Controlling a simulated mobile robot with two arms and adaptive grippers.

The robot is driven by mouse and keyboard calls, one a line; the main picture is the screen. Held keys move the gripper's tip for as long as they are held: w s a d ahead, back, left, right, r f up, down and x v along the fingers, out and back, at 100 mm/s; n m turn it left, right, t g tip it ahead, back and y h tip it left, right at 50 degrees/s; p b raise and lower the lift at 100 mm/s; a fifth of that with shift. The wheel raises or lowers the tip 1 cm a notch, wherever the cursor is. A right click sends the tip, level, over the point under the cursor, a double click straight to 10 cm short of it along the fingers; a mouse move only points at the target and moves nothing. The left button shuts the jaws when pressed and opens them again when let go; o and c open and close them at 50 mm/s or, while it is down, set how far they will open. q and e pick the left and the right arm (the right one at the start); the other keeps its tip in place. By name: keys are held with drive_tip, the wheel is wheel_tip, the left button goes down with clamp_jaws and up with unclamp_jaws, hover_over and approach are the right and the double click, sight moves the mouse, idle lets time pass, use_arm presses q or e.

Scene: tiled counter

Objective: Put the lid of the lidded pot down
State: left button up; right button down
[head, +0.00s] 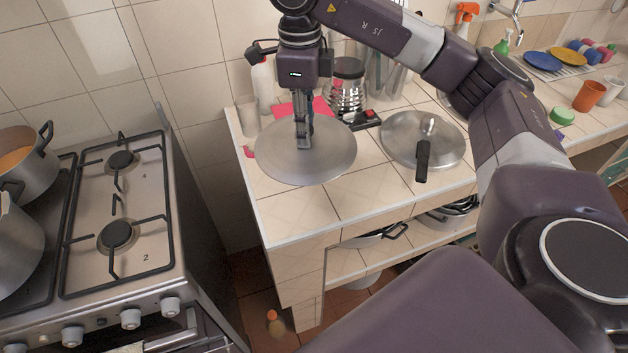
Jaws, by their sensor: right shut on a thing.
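The lid (283,164) is a round, flat grey metal disc at the left end of the tiled counter (330,205). My right gripper (303,145) points down and is shut on the lid near its middle; the fingers hide the knob. The lid lies roughly level within the counter's outline. I cannot tell whether it touches the tiles or hangs just above them. On the stove at the left edge stand an open pot with orange contents (30,175) and a grey pot (20,250), both cut off by the frame. My left gripper is not in view.
The counter's front strip is bare. A gap separates stove (125,210) and counter.

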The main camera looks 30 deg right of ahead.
sight(314, 132)
drive_tip(key=d+r+m, duration=0.1)
drive_tip(key=m, duration=0.1)
drive_tip(key=w+d+r+m, duration=0.1)
drive_tip(key=m, duration=0.2)
drive_tip(key=w+d+r+m, duration=0.1)
drive_tip(key=m, duration=0.2)
drive_tip(key=shift+w+d+r+p, duration=0.1)
drive_tip(key=shift+d+r+p, duration=0.1)
drive_tip(key=shift+r+p, duration=0.15)
drive_tip(key=shift+w+d+r+m, duration=0.1)
drive_tip(key=shift+d+m, duration=0.05)
drive_tip(key=shift+m, duration=0.25)
drive_tip(key=shift+f, duration=0.2)
wheel_tip(314, 132, down, 8)
drive_tip(key=shift+f+b, duration=0.1)
drive_tip(key=shift+b, duration=0.6)
wheel_tip(314, 132, down, 11)
drive_tip(key=shift+f+p, duration=0.15)
drive_tip(key=shift+p, duration=1.05)
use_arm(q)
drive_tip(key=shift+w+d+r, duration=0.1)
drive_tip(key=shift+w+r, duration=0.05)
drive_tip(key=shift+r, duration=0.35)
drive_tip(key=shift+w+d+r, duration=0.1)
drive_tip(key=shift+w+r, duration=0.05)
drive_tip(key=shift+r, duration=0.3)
use_arm(e)
drive_tip(key=shift+d, duration=0.1)
